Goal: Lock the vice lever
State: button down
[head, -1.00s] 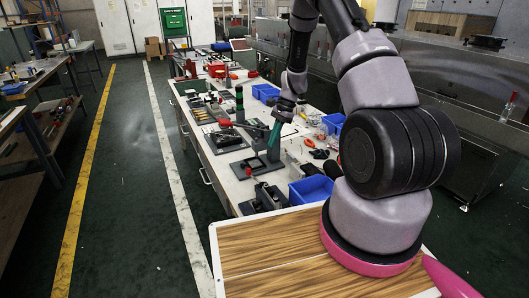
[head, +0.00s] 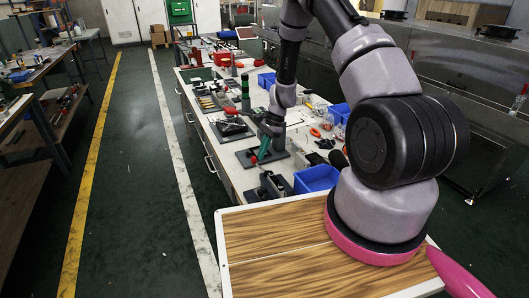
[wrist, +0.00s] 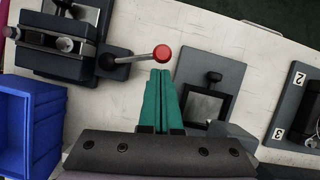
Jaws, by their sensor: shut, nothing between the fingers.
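The dark grey vice (wrist: 62,45) lies at the upper left of the wrist view. Its lever (wrist: 135,56) points right and ends in a red ball knob (wrist: 162,52). My gripper (wrist: 160,72) has teal fingers pressed together, with nothing between them. The fingertips are just below the knob in this view; I cannot tell whether they touch it. In the head view my gripper (head: 261,156) hangs over the bench just beyond the vice (head: 271,187). The knob is not clear there.
A blue bin (head: 317,178) stands right of the vice and shows in the wrist view (wrist: 30,125). A dark fixture with a square frame (wrist: 208,95) is right of my fingers. Numbered plates (wrist: 297,105) lie farther right. Some pale bench top is bare between fixtures.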

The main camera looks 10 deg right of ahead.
jog(key=shift+s+a+n+g, duration=0.1)
jog(key=shift+a+n+g, duration=0.2)
jog(key=shift+a+n, duration=0.35)
jog(key=a+n, duration=0.1)
jog(key=n+g+h, duration=0.1)
jog(key=n, duration=0.1)
jog(key=shift+s+a, duration=0.3)
jog(key=shift+a, duration=0.1)
jog(key=a+n, duration=0.1)
jog(key=n, duration=0.1)
jog(key=s+a+n+g+h, duration=0.1)
jog(key=n, duration=0.1)
jog(key=shift+s, duration=0.2)
jog(key=shift+s+a+n+h, duration=0.1)
jog(key=shift+s+n+h, duration=0.15)
jog(key=shift+n+h, duration=0.1)
jog(key=shift+s+a, duration=0.7)
jog(key=shift+s, duration=0.35)
jog(key=shift+s+a+n, duration=0.15)
jog(key=shift+s+n, duration=0.35)
jog(key=shift+n, duration=0.1)
jog(key=v, duration=1)
jog(key=shift+w+r, duration=0.25)
jog(key=shift+r, duration=0.1)
